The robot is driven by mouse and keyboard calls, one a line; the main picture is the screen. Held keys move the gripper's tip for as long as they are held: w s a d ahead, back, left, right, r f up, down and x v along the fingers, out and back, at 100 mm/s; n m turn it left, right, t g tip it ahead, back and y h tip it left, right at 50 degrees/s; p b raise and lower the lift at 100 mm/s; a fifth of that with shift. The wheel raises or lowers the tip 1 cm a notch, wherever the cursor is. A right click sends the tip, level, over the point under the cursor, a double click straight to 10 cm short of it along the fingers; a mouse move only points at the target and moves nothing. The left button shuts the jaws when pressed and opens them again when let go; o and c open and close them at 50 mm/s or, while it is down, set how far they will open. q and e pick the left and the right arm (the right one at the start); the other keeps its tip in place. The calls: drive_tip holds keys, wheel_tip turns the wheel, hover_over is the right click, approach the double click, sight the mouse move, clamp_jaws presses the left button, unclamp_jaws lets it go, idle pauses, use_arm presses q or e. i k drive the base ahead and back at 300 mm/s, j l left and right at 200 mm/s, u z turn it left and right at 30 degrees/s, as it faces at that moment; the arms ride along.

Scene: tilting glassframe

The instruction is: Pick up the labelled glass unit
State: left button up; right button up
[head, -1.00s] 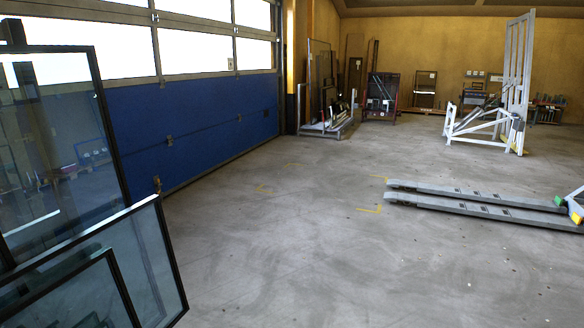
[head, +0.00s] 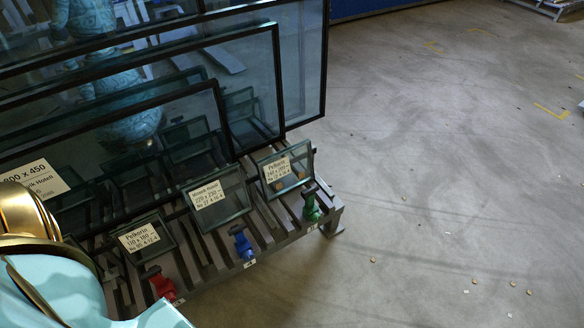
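Several labelled glass units stand on a slatted rack (head: 330,214) in the left half. A small pane at left (head: 150,262) has a label reading roughly "Pelkurie 110 x 180". A middle pane (head: 228,212) has a label near "220 x 230". A right pane (head: 294,185) reads roughly "Pelkurie 240 x 250". All three lean back, apart from each other. A larger labelled pane, its label (head: 34,182) ending in "800 x 450", stands behind at far left. Neither gripper is in view; gold and light-blue parts of mine cover the lower left corner.
Red (head: 162,284), blue (head: 242,243) and green (head: 311,207) clamp-like pieces sit along the rack's front edge. Large dark-framed panes (head: 300,65) stand behind, mirroring a teal figure. The concrete floor (head: 450,190) at right is open, with small scattered bits.

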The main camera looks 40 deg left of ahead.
sight(145, 239)
drive_tip(key=k+l, duration=0.2)
drive_tip(key=u, duration=2.25)
